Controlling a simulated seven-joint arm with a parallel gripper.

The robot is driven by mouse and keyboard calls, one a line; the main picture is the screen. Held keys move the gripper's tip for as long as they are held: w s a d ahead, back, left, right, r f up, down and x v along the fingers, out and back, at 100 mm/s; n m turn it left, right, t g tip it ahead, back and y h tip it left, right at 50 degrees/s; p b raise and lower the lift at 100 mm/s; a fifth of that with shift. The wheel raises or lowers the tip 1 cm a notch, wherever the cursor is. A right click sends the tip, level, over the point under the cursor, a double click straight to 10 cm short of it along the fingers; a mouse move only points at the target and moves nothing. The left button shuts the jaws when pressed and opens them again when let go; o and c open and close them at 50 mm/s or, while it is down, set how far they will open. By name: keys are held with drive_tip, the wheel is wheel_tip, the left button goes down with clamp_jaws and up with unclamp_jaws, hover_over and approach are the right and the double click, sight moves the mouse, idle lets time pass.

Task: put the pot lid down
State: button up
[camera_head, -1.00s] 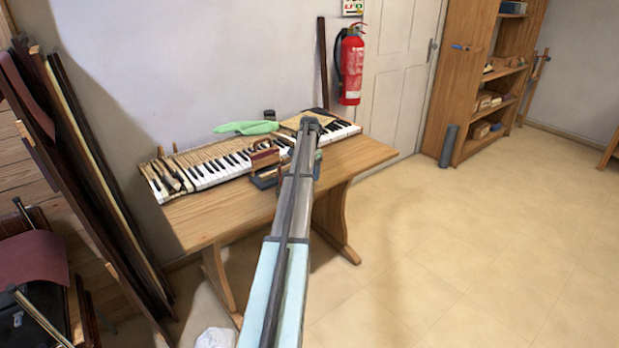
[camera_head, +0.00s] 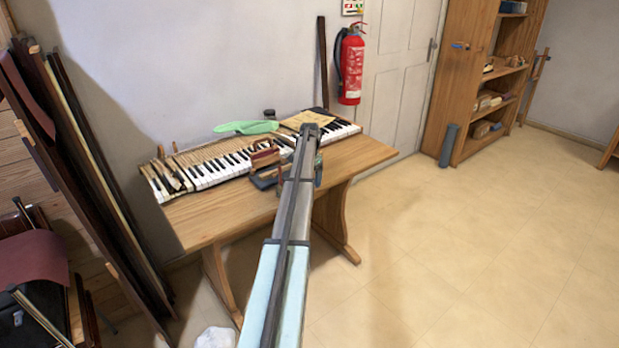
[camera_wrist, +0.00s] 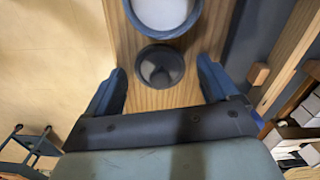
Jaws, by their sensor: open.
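In the wrist view a small round dark lid (camera_wrist: 159,66) lies on the wooden tabletop (camera_wrist: 188,92), between and ahead of my fingertips. My gripper (camera_wrist: 160,75) is open, with one blue-grey finger on each side and a gap between each finger and the lid. Just beyond the lid is a round pot (camera_wrist: 162,12) with a blue rim and a pale inside, partly cut off by the picture's top edge. In the head view my arm covers this spot, so I cannot make out the lid there.
The table (camera_head: 225,222) carries a piano keyboard (camera_head: 215,170), a green cloth (camera_head: 246,127) and a small rack-like wooden item (camera_head: 264,158). In the wrist view, wooden parts and keys lie at the right. A red fire extinguisher (camera_head: 351,65) hangs on the wall behind.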

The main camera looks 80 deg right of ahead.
drive_tip(key=shift+r, duration=0.1)
wheel_tip(320, 180, up, 12)
idle(0.6)
idle(0.4)
